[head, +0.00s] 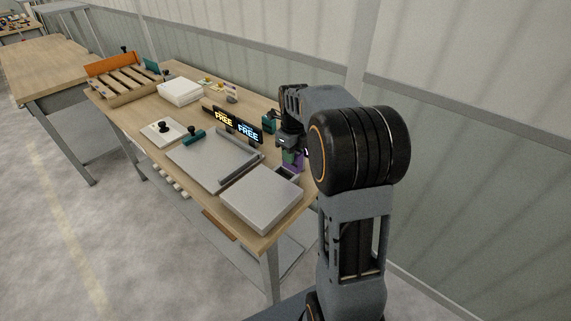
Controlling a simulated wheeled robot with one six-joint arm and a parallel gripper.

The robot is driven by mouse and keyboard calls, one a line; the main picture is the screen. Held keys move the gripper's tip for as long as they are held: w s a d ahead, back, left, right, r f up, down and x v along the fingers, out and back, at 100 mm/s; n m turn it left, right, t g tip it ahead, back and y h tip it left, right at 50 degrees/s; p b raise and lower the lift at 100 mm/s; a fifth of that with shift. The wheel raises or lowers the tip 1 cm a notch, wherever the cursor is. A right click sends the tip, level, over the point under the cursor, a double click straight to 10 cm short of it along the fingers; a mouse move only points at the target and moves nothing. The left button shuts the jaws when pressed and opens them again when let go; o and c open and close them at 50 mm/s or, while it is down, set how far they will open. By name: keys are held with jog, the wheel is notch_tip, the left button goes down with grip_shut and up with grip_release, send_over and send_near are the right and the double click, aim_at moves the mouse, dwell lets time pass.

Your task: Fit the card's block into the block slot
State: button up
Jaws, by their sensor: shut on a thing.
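My gripper (290,150) is at the right rear part of the workbench, pointing down, just behind the grey box. It is shut on a small block. Green (289,157) and purple (299,163) surfaces show at its fingertips, but they are too small to tell which one is held. A small dark opening (286,171) lies beside the grey box, just below the gripper; I cannot tell whether it is the block slot. Small cards with coloured marks (211,84) lie at the back of the bench, too small to read.
A flat grey box (262,198) and a grey plate (205,164) fill the front. A teal-handled tool (194,137), a white pad with a black knob (162,130), a white box (180,91) and a slatted wooden rack (128,85) are farther left.

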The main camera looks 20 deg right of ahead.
aim_at(285, 166)
jog(key=w+f, duration=0.2)
jog(key=f, duration=0.1)
jog(key=w+a+f, duration=0.1)
jog(key=f, duration=0.1)
jog(key=shift+w+p, duration=0.3)
jog(key=shift+w, duration=0.1)
jog(key=shift+w+f, duration=0.1)
jog(key=shift+f, duration=1.5)
jog(key=shift+f, duration=0.25)
jog(key=o, duration=1)
jog(key=shift+r, duration=0.1)
